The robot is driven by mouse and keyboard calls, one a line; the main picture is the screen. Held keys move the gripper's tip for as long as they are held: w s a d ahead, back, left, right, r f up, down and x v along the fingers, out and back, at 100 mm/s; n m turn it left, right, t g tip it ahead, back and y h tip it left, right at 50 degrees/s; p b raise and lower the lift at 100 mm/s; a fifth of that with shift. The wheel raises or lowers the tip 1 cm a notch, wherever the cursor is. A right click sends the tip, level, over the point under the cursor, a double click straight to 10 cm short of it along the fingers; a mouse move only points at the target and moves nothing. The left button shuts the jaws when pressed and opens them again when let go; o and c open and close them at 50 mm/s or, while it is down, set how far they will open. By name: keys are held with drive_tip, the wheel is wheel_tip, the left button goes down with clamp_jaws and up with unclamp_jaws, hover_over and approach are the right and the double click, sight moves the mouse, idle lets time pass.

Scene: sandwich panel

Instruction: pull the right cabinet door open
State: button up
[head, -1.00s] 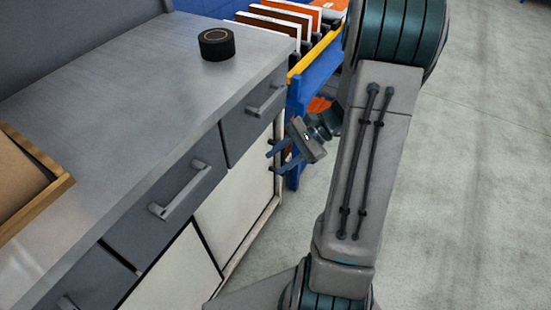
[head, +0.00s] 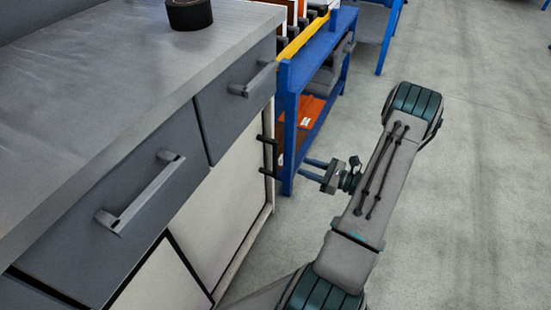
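The right cabinet door (head: 232,195) is a white panel under the grey drawers, and it looks shut or nearly so. Its black handle (head: 274,157) stands out near the door's far edge, with two short posts. My gripper (head: 304,168) is to the right of the handle in the head view, its two blue-grey fingers pointing left toward it. A gap shows between the fingers, and they hold nothing. The fingertips look apart from the handle; the exact depth between them is hard to tell.
A grey worktop (head: 110,75) with a black round object (head: 188,14) tops the cabinet. Drawer handles (head: 140,195) jut out above the doors. A blue shelf rack (head: 291,120) stands just beyond the cabinet. Open concrete floor (head: 470,190) lies to the right.

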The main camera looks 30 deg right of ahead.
sight(277, 157)
drive_tip(key=b+x, duration=0.3)
drive_tip(key=x, duration=0.9)
drive_tip(key=shift+s, duration=0.1)
drive_tip(key=shift+a, duration=0.1)
clamp_jaws()
